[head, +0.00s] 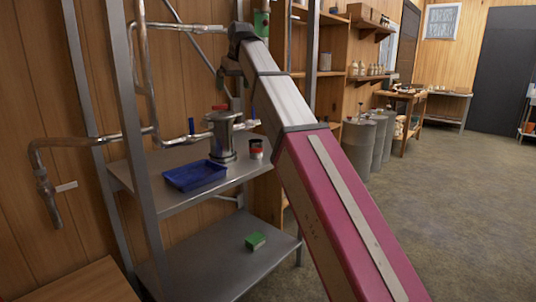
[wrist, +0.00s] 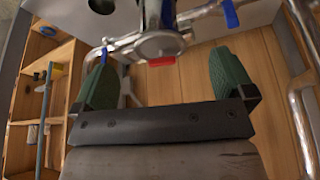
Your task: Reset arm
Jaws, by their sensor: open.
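My arm reaches up and to the left across the head view, from the lower right to the shelf rack. My gripper (wrist: 165,72) is open in the wrist view, its two green fingers wide apart with nothing held between them. In the head view the gripper is mostly hidden at the far end of the arm. A metal pot (head: 222,137) with a red knob stands on the rack's upper shelf below the gripper. The pot also shows upside down in the wrist view (wrist: 160,45), beyond the gap between the fingers.
Metal pipes with blue-handled valves (head: 191,126) run around the pot. A blue tray (head: 194,175) and a small red-and-black can (head: 256,149) share its shelf. A green block (head: 255,241) lies on the lower shelf. Grey drums (head: 359,148) stand behind the arm; the floor at right is clear.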

